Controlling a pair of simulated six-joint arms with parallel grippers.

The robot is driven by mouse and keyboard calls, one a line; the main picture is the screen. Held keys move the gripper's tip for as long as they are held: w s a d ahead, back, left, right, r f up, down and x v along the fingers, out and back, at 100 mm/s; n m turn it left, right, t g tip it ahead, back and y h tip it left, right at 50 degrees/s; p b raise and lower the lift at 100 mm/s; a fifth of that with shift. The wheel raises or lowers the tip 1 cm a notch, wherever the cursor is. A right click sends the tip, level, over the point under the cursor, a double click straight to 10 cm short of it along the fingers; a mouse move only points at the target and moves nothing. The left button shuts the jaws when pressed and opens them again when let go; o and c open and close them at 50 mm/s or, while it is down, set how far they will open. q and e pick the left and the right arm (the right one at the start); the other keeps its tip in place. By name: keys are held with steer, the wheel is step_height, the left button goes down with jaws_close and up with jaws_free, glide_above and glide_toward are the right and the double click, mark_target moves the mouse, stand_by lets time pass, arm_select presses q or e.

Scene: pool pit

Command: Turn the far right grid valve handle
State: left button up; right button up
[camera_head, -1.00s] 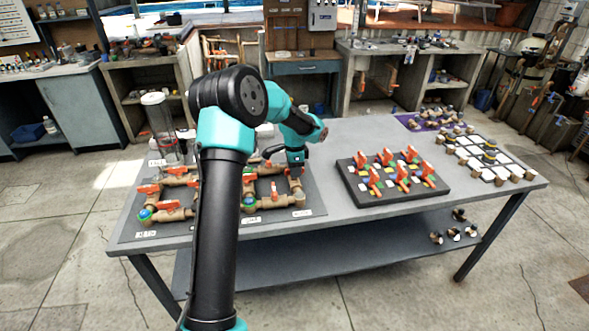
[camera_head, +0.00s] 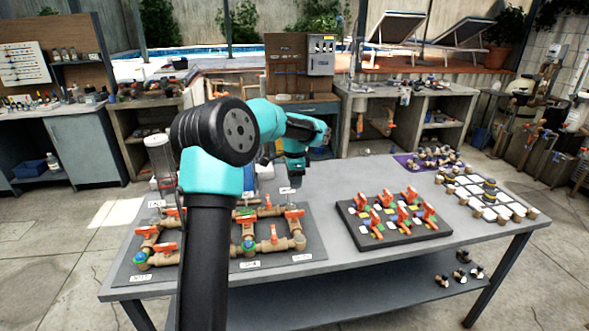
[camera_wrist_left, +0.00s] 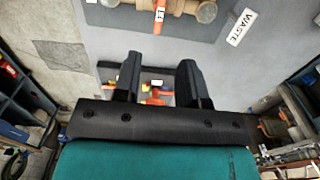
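A pipe grid with orange valve handles lies on a dark board (camera_head: 310,243) on the left of the table. Its far right handle (camera_head: 294,214) lies roughly crosswise in the head view. My left gripper (camera_head: 294,186) hangs above and slightly behind that handle, apart from it. In the left wrist view my left gripper (camera_wrist_left: 159,78) has its two black fingers spread with a gap between them, and nothing is held. An orange handle (camera_wrist_left: 159,18) marked L4 shows at the top there, beside a WASTE label (camera_wrist_left: 240,27). My left arm hides part of the grid. My right gripper is not seen.
A dark block (camera_head: 385,240) with several orange valves stands mid-table. A white grid tray (camera_head: 520,213) and a purple mat (camera_head: 410,163) with fittings lie at the right. A clear cylinder (camera_head: 160,162) stands behind the pipe grid. The table's middle back is bare.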

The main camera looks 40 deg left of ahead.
arm_select(q)
steer(key=shift+r, duration=2.15)
